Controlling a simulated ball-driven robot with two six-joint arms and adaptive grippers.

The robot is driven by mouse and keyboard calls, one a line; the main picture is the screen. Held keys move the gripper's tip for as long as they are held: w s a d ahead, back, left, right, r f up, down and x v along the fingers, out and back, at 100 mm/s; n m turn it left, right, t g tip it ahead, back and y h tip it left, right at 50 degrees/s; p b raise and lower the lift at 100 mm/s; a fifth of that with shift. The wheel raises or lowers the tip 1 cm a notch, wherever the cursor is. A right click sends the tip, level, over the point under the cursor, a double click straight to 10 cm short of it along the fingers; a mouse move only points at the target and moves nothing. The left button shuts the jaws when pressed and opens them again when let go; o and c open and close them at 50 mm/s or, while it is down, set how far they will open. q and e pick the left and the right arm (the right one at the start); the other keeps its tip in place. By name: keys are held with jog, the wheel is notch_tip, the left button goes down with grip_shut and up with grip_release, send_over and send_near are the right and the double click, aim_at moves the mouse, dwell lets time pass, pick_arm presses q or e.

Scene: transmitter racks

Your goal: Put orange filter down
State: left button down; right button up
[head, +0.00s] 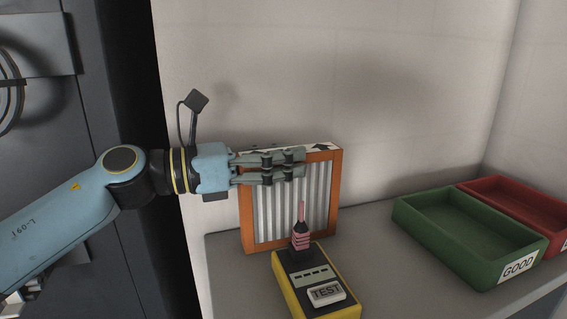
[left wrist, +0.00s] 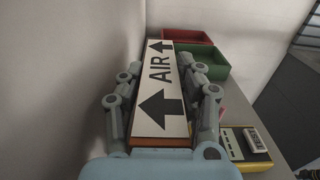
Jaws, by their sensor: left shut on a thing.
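The orange filter (head: 247,225) has an orange frame and pleated grey-white front. It stands upright at the back left of the grey shelf, near the wall, and its lower edge looks at or very near the shelf top. My left gripper (head: 297,163) is shut on its upper part, with fingers along both broad sides. In the left wrist view the filter's white top edge (left wrist: 160,85) shows "AIR" and black arrows between the fingers. The tester partly hides the filter's lower front. My right gripper is not in view.
A yellow and black tester (head: 318,283) marked TEST, with a pink-ringed probe, stands just in front of the filter. A green tray (head: 468,250) marked GOOD and a red tray (head: 518,207) are at the right. The shelf between is clear.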

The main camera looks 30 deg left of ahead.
pick_arm(q)
jog(key=shift+f, duration=0.2)
jog(key=c, duration=0.9)
grip_release()
jog(key=shift+r, duration=0.1)
jog(key=shift+r, duration=0.1)
